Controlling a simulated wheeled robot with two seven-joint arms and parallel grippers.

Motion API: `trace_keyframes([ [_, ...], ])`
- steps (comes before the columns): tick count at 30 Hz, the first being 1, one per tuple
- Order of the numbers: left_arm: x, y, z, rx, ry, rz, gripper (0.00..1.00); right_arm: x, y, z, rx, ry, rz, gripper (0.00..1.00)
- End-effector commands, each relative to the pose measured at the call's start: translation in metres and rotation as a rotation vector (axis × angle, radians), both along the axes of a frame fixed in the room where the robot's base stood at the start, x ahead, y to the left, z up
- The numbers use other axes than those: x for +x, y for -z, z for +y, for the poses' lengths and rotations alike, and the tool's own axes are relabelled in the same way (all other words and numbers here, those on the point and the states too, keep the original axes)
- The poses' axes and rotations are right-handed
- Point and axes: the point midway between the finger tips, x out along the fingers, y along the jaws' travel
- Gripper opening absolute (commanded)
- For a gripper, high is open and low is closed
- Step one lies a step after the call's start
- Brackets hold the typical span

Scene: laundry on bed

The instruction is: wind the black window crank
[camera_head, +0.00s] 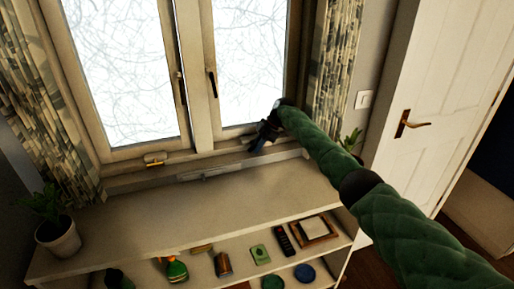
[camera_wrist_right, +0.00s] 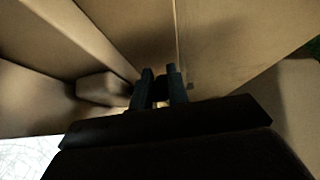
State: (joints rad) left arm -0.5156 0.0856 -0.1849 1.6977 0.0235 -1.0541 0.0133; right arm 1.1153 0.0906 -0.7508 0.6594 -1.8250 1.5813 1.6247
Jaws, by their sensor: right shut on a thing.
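My right gripper (camera_head: 262,138) reaches to the lower right corner of the window frame, just above the sill. In the right wrist view my right gripper (camera_wrist_right: 159,88) has its two fingers close together with a small dark thing, which looks like the black window crank (camera_wrist_right: 160,88), between them. The fingers and wrist hide most of the crank, so its angle cannot be told. In the head view the crank cannot be told apart from the dark gripper.
A white shelf (camera_head: 200,219) stands below the window, its top mostly bare. A potted plant (camera_head: 58,238) stands at its left end. Curtains (camera_head: 338,70) hang on both sides. Two dark window handles (camera_head: 212,84) sit on the frames. A door (camera_head: 440,90) is at the right.

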Motion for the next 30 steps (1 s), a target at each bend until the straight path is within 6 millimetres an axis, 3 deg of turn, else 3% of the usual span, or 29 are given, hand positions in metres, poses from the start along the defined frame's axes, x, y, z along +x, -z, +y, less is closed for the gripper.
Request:
trace_keyframes([
  [9, 0.000, 0.000, 0.000, 0.000, -0.001, 0.000, 0.38, 0.001, -0.002, -0.001, 0.002, 0.002, -0.002, 0.00],
  [10, 0.000, 0.000, 0.000, 0.000, -0.001, 0.000, 0.38, 0.001, -0.002, -0.001, 0.002, 0.002, -0.002, 0.20],
  [13, 0.000, 0.000, 0.000, -0.001, -0.001, 0.000, 0.38, 0.001, -0.002, -0.001, 0.001, 0.001, -0.002, 0.38],
  [23, 0.000, -0.001, 0.001, 0.001, 0.001, 0.001, 0.38, 0.000, -0.001, 0.000, -0.005, 0.001, -0.003, 0.38],
  [30, 0.000, -0.015, 0.000, 0.001, 0.001, 0.001, 0.38, 0.000, -0.006, 0.002, -0.101, -0.002, -0.036, 0.38],
])
